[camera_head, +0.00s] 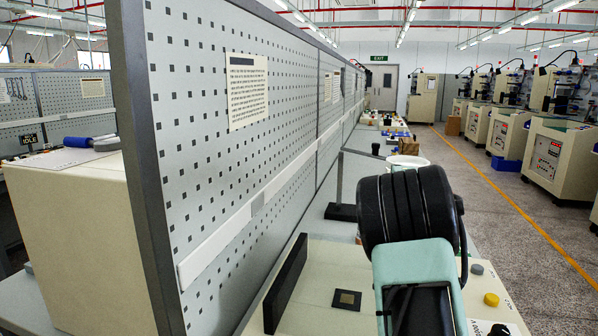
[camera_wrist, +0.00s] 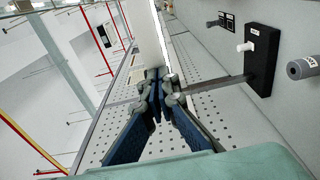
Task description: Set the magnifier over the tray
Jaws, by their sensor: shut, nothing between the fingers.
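A stand with a black base (camera_head: 342,212) and a thin grey post is on the bench beside the pegboard. It may carry the magnifier, but I cannot tell. The same black base (camera_wrist: 262,60), with a white knob, shows at the upper right of the wrist view; its grey post runs toward my fingers. A white round rim (camera_head: 408,161) shows behind my arm; I cannot tell if it is the magnifier's head. I cannot make out the tray. My gripper (camera_wrist: 157,85) is shut and empty, with the post's end close by in the picture; contact is unclear. My arm hides it in the head view.
A tall pegboard (camera_head: 225,130) lines the bench's left side. A black upright plate (camera_head: 286,283), a small dark square (camera_head: 347,299) and a yellow knob (camera_head: 491,299) are near the front. A grey cylinder (camera_wrist: 303,67) is at the wrist view's right. The aisle (camera_head: 500,210) is clear.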

